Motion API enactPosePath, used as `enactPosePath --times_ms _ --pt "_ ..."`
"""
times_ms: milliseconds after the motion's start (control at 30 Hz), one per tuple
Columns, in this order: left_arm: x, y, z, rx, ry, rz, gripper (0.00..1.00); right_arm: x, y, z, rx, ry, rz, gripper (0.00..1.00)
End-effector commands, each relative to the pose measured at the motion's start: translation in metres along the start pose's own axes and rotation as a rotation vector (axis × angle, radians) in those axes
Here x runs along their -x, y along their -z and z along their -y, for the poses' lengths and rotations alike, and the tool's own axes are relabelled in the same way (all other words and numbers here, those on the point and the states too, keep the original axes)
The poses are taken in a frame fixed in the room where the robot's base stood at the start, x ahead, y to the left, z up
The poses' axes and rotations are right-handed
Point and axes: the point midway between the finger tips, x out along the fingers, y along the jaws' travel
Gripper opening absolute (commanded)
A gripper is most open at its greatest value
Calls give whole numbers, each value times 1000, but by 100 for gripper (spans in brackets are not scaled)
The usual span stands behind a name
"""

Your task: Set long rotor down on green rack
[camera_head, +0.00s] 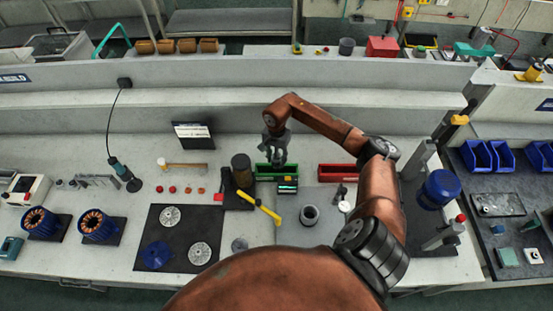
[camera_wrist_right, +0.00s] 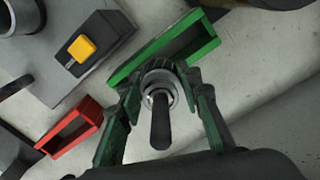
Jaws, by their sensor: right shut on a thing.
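My right gripper (camera_head: 278,150) hangs from the brown arm above the green rack (camera_head: 263,176) near the middle of the bench. In the right wrist view, the gripper (camera_wrist_right: 165,105) is shut on the long rotor (camera_wrist_right: 160,122), which shows a dark shaft and a grey round end between the fingers. The green rack also shows in the right wrist view (camera_wrist_right: 205,46), beyond the fingers, as an open rectangular box. Contact between rotor and rack cannot be told. In the head view the rotor is hardly distinguishable from the fingers. My left gripper is out of view.
A red rack (camera_head: 332,179) stands right of the green one. A small device with a lit display (camera_head: 287,185) sits in front of the green rack. A black press with a yellow handle (camera_head: 262,208) is at its left, and a grey ring (camera_head: 310,214) at front right.

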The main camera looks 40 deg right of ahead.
Motion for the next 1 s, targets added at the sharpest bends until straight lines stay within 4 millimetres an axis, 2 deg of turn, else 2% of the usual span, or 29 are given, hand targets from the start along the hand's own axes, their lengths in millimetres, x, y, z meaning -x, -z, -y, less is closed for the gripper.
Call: enactPosePath --times_ms 267,1000 --pt "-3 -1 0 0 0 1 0 -2 0 1 0 2 -1 0" --pt "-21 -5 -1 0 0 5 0 -22 0 1 0 1 -1 0"
